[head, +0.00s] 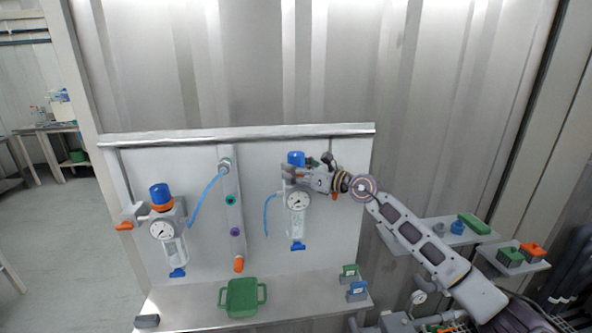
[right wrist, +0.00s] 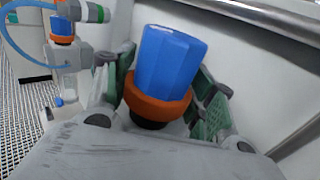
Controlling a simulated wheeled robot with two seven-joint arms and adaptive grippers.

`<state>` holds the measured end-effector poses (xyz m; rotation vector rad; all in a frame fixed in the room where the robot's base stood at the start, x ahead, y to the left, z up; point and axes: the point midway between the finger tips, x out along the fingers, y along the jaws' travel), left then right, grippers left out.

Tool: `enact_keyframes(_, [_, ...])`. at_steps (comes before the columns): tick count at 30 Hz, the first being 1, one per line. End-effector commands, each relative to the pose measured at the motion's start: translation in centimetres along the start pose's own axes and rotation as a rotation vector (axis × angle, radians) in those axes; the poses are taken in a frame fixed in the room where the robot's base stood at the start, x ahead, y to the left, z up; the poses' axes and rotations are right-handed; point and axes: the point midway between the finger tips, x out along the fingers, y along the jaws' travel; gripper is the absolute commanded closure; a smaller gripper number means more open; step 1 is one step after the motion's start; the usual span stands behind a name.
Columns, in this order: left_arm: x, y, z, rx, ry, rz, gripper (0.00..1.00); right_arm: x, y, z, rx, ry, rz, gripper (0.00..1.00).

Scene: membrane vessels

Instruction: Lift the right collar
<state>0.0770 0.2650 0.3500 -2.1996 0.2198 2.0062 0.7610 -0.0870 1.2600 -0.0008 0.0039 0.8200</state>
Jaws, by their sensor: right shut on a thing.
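The right vessel (head: 297,220) hangs on the white panel, with a gauge and a blue cap (head: 296,158) on top. My right gripper (head: 298,171) reaches in from the right just below that cap. In the right wrist view its green-padded fingers stand on both sides of the orange right collar (right wrist: 158,106), and it is shut on that collar. The blue cap (right wrist: 170,60) rises above the collar there. In the head view the gripper hides the collar. The left vessel (head: 170,240) has its own blue cap and orange collar (head: 162,207). My left gripper is not in view.
Between the vessels stands a grey manifold (head: 234,210) with coloured ports and blue hoses. A green tray (head: 241,297) sits on the ledge below. Green and blue blocks (head: 357,291) stand at the ledge's right end. Side shelves at right hold more parts.

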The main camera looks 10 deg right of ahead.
Motion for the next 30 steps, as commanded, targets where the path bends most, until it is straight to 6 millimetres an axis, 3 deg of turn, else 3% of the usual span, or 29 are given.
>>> enact_keyframes(10, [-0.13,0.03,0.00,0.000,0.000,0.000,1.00,-0.05,-0.09,0.80,-0.002,-0.011,-0.002,0.88])
enact_keyframes(11, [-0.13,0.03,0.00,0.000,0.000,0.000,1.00,-0.05,-0.09,0.82,-0.002,-0.011,-0.003,0.41])
enact_keyframes(15, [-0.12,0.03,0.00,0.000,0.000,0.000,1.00,-0.04,-0.07,0.69,-0.002,-0.009,-0.002,0.23])
enact_keyframes(30, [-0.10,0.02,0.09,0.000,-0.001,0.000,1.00,-0.31,-0.07,0.35,-0.001,-0.004,-0.002,0.22])
